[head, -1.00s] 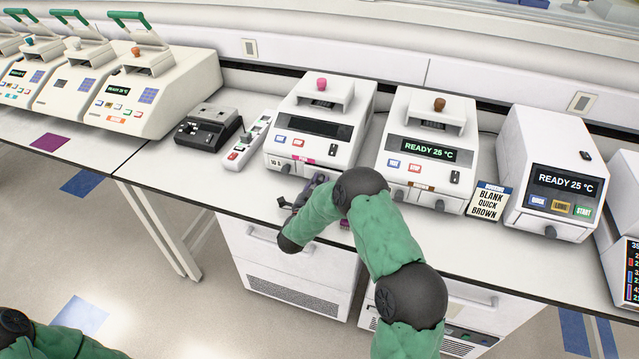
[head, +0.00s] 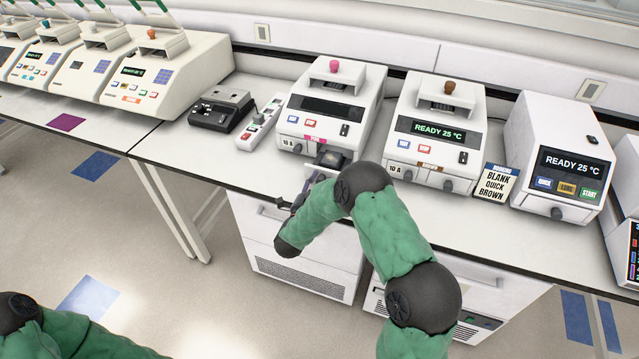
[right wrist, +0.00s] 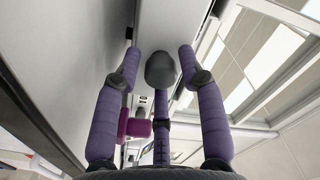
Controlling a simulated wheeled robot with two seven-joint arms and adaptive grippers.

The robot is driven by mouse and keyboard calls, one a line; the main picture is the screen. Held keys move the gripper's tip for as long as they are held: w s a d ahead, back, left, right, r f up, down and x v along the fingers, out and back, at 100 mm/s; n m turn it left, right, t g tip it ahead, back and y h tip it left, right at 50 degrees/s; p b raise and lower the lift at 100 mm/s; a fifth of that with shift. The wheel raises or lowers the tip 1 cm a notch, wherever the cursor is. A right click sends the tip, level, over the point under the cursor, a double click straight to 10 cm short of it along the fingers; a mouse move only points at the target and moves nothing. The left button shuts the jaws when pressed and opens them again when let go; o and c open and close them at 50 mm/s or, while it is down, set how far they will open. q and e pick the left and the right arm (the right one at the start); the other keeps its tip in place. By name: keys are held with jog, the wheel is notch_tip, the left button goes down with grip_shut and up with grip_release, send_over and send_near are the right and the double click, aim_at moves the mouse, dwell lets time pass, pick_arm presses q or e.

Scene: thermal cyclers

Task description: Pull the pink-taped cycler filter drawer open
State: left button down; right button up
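The pink-taped cycler (head: 357,128) is white, with a pink knob on its lid, a dark display and pink tape (head: 315,140) on its front. Its filter drawer (head: 333,159) juts out below the tape, showing a dark inside. My right gripper (head: 308,188) is at the drawer's front, partly hidden by my arm. In the right wrist view, its purple fingers (right wrist: 159,55) surround a dark grey rounded knob (right wrist: 160,70). Gaps show beside the two outer fingers, and contact with the finger behind is hidden. My left gripper is out of view.
A brown-taped cycler (head: 433,130) stands to the right, then a label card (head: 494,184) and another cycler (head: 565,165). A power strip (head: 259,124) and a black device (head: 221,109) are to the left. Bare bench lies left of my right arm.

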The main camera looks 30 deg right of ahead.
dwell(0.3)
jog(key=v, duration=1.2)
jog(key=a+f+n+g+y, duration=0.1)
jog(key=a+f+n+y, duration=0.15)
jog(key=f, duration=0.35)
jog(key=s+a+f+n+y, duration=0.1)
jog(key=a+f+n+y, duration=0.15)
jog(key=f+y, duration=0.2)
jog(key=a+f+n+g+y, duration=0.1)
jog(key=a+f+n+y, duration=0.15)
jog(key=f, duration=0.45)
jog(key=s+a+f+n+g+y, duration=0.2)
jog(key=s+n+g, duration=0.1)
jog(key=s, duration=0.4)
jog(key=s+a+f+n+g+y, duration=0.3)
jog(key=s, duration=0.5)
jog(key=s+a+f+n+g+y, duration=0.3)
jog(key=s, duration=0.4)
jog(key=shift+s+a+f, duration=0.2)
jog(key=shift+s+a, duration=0.05)
jog(key=shift+s, duration=0.05)
